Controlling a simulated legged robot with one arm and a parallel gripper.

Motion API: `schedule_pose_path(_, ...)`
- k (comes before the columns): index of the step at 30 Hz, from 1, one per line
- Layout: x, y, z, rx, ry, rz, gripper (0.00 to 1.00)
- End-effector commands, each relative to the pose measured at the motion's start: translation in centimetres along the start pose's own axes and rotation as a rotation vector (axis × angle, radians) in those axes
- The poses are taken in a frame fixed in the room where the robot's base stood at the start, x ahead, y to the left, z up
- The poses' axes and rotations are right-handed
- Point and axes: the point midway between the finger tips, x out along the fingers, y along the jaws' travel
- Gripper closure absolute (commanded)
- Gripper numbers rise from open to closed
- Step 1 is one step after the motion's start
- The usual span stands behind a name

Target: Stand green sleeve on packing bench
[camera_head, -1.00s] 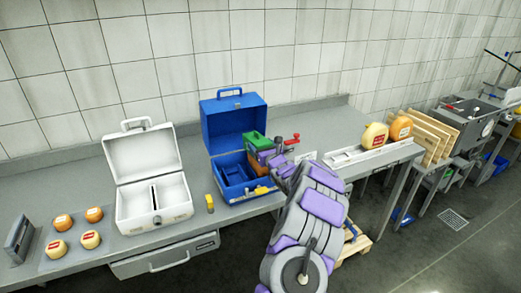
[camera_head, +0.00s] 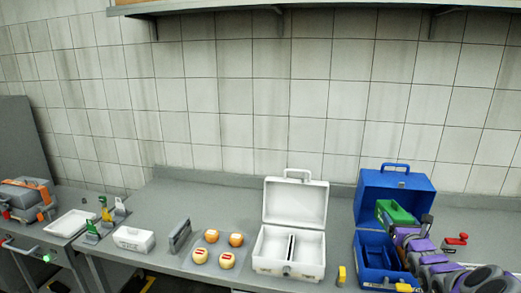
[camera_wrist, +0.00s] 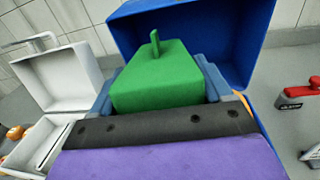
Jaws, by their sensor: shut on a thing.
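The green sleeve (camera_head: 394,211) is a green block with a small upright tab on top, seen close in the wrist view (camera_wrist: 158,78). My gripper (camera_wrist: 158,98) is shut on it, with the jaws at its two sides. In the head view the sleeve is in front of the open blue case's raised lid (camera_head: 412,184), above the case's tray. My arm hides part of the case. The grey bench (camera_head: 225,193) runs along the tiled wall; I cannot tell whether it is the packing bench.
An open white case (camera_head: 295,203) stands left of the blue one, with a yellow item (camera_head: 341,275) between them. A white box (camera_head: 134,239) and a white tray (camera_head: 73,223) are farther left. A red-handled item (camera_head: 456,240) is right.

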Motion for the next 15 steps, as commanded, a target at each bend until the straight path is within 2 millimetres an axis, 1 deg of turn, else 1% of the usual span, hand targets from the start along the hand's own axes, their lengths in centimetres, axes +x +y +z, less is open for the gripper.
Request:
schedule_pose_path(1,-0.4,2.6,0.3,0.009,-0.003,0.033,0.52)
schedule_pose_path(2,-0.7,4.0,0.4,0.010,-0.004,0.049,0.52)
schedule_pose_path(3,-1.1,5.8,0.3,0.013,-0.002,0.071,0.52)
schedule_pose_path(5,-1.7,8.5,0.5,0.015,-0.002,0.103,0.52)
schedule_pose_path(6,-2.3,10.4,0.6,0.017,-0.002,0.127,0.52)
schedule_pose_path(8,-3.1,13.0,0.8,0.016,-0.002,0.159,0.52)
schedule_pose_path(9,-3.8,14.9,0.7,0.017,0.002,0.183,0.52)
schedule_pose_path(11,-4.8,17.5,1.0,0.015,0.001,0.216,0.52)
schedule_pose_path(12,-5.7,19.3,1.2,0.014,0.001,0.240,0.52)
schedule_pose_path(14,-6.9,21.8,1.4,0.010,0.000,0.272,0.52)
schedule_pose_path(15,-7.7,23.4,1.5,0.008,0.001,0.294,0.52)
